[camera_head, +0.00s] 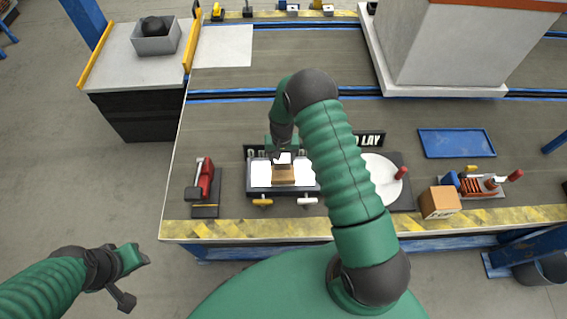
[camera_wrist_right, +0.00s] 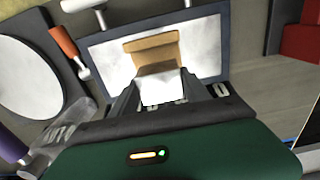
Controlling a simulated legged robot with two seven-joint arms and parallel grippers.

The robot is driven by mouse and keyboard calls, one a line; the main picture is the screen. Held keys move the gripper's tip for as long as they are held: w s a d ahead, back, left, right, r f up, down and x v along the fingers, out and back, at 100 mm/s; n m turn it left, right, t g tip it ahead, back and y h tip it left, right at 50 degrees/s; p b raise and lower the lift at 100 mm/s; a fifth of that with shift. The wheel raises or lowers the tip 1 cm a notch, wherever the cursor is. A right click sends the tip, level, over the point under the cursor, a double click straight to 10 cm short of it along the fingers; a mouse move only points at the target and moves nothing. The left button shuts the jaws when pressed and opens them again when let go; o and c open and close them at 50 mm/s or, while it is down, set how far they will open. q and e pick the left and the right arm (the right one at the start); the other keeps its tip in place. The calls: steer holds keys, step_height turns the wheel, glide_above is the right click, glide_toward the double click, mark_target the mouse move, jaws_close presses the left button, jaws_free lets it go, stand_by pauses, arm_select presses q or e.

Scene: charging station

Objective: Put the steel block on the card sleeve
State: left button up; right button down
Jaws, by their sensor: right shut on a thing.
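The card sleeve (camera_head: 284,176) is a small brown box-like piece on the white top of a dark-framed plate (camera_head: 252,188). It also shows in the right wrist view (camera_wrist_right: 150,47), just beyond my fingertips. My right gripper (camera_head: 283,155) is shut on the steel block, a small bright, nearly white piece (camera_wrist_right: 162,89) between its fingers. In the head view the block (camera_head: 284,158) overlaps the sleeve's back edge; I cannot tell whether they touch. My left gripper (camera_head: 133,276) is open and empty, off the table at the lower left.
A red clamp tool (camera_head: 205,180) stands left of the plate. A white disc (camera_head: 380,180) with a red handle, an orange-brown box (camera_head: 440,202) and a blue tray (camera_head: 457,143) lie to the right. A large pale column (camera_head: 460,45) stands behind. The table's left middle is clear.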

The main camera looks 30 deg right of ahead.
mark_target(283, 164)
step_height(283, 164, down, 3)
steer(key=shift+s+a+f, duration=0.1)
steer(key=shift+f, duration=0.1)
arm_select(q)
steer(key=shift+a+f, duration=0.1)
steer(key=shift+a, duration=0.2)
arm_select(e)
steer(key=c, duration=0.5)
jaws_free()
steer(key=shift+d, duration=0.2)
arm_select(q)
steer(key=shift+d, duration=0.1)
arm_select(e)
steer(key=shift+a, duration=0.1)
